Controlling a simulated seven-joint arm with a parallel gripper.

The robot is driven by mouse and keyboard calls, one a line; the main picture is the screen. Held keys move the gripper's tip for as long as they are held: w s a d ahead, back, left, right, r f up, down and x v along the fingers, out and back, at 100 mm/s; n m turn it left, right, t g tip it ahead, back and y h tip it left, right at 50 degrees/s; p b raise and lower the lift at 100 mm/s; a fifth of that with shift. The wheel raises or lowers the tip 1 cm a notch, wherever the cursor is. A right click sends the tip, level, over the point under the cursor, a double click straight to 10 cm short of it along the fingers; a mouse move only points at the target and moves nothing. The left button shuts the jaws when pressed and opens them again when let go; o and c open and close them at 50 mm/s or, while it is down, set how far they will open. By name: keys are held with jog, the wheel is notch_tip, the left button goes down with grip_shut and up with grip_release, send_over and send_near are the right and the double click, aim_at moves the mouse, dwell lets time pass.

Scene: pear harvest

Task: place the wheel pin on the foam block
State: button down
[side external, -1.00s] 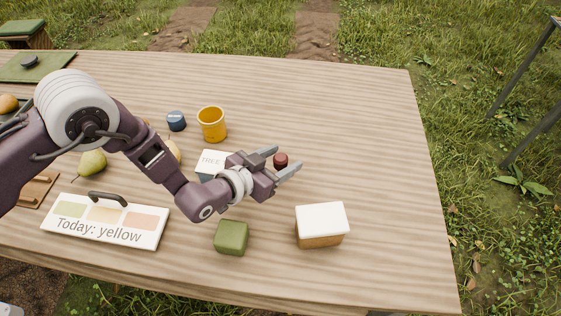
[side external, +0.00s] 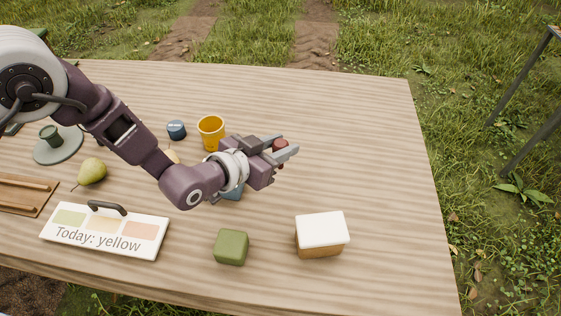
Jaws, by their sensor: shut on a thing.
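The wheel pin (side external: 279,145), seen as a small dark red round piece, is between the fingers of my gripper (side external: 285,149). The jaws are shut on it, and the fingers hide part of it. A plain green block (side external: 231,247), which looks like the foam block, sits on the table in front of my gripper, lower in the picture. Its top is bare. My gripper is apart from it, up and to the right.
A white-topped tan block (side external: 321,234) lies to the right of the green block. A yellow cup (side external: 211,132), blue round piece (side external: 176,130), pear (side external: 92,171) and "Today: yellow" sign (side external: 105,231) stand left. A blue box (side external: 232,193) is mostly hidden under my gripper. The table's right side is clear.

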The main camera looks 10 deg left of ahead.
notch_tip(320, 180, up, 2)
jog(key=shift+r, duration=0.1)
jog(key=shift+s+a, duration=0.2)
jog(key=shift+a, duration=0.05)
jog(key=s+a+r+m+g+h, duration=0.2)
jog(key=s+a+r+m+g, duration=0.15)
jog(key=s, duration=0.55)
jog(key=s+a+r+m+g+h, duration=0.2)
jog(key=s+a+m+g+h, duration=0.15)
jog(key=s, duration=0.45)
send_over(230, 242)
jog(key=shift+t+y, duration=0.35)
jog(key=shift+t, duration=0.05)
notch_tip(230, 242, down, 10)
jog(key=shift+r, duration=0.1)
jog(key=shift+f, duration=0.25)
jog(key=c, duration=1)
grip_release()
jog(key=shift+c, duration=0.2)
